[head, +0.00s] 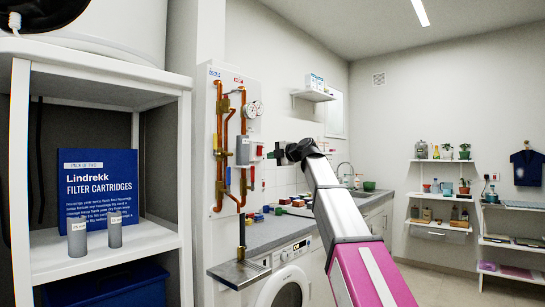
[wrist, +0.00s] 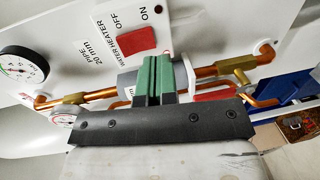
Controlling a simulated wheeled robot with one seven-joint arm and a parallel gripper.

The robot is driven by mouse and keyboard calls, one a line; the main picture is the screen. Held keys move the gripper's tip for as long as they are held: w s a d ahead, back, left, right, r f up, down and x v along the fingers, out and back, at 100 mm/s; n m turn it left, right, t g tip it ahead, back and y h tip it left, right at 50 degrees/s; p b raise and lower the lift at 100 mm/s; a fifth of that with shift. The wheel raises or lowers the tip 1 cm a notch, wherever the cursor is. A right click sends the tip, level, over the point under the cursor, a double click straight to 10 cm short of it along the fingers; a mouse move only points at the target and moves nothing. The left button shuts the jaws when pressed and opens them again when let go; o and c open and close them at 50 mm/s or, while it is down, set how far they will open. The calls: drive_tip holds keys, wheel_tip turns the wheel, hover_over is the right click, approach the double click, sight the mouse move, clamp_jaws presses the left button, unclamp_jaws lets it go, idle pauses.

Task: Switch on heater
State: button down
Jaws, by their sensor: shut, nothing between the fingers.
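The water heater switch (wrist: 123,41) is a red rocker on a white plate marked OFF and ON, near the top of the wrist view. I cannot tell which way it is tipped, and I cannot pick it out surely in the head view. My gripper (wrist: 153,80) has its green fingers shut together and empty. In the wrist view the fingertips lie just below the red rocker, with no clear contact. In the head view my gripper (head: 273,154) is just right of the pipe board (head: 212,115).
In the head view a washing machine (head: 285,284) and counter stand below the board. A shelf (head: 105,258) holds two grey cartridges at left.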

drive_tip(key=s+d+f, duration=0.1)
drive_tip(key=s+d, duration=0.5)
drive_tip(key=d, duration=0.1)
drive_tip(key=shift+d, duration=0.25)
drive_tip(key=shift+f, duration=0.1)
drive_tip(key=s+d+f+m+g+h, duration=0.15)
drive_tip(key=f+m, duration=0.35)
drive_tip(key=f, duration=0.9)
drive_tip(key=d+f+m+g+h, duration=0.1)
drive_tip(key=d+f+m+h, duration=0.25)
drive_tip(key=f, duration=1.05)
drive_tip(key=d+f+m+g+h, duration=0.15)
drive_tip(key=f+m, duration=0.45)
drive_tip(key=f, duration=0.8)
drive_tip(key=s+d+f+m+g+h, duration=0.2)
drive_tip(key=s+d+f+m, duration=0.1)
drive_tip(key=s+f, duration=0.4)
drive_tip(key=s+d+f+m+g+h, duration=0.2)
drive_tip(key=s+f+m, duration=0.4)
drive_tip(key=f, duration=0.8)
drive_tip(key=s+d+f+m+g+h, duration=0.2)
drive_tip(key=s+d+f+m, duration=0.2)
drive_tip(key=s+f, duration=0.5)
wheel_tip(320, 180, down, 2)
drive_tip(key=shift+s+d+f+m, duration=0.1)
drive_tip(key=shift+s+d+m, duration=0.2)
drive_tip(key=shift+m, duration=0.15)
drive_tip(key=shift+h, duration=0.25)
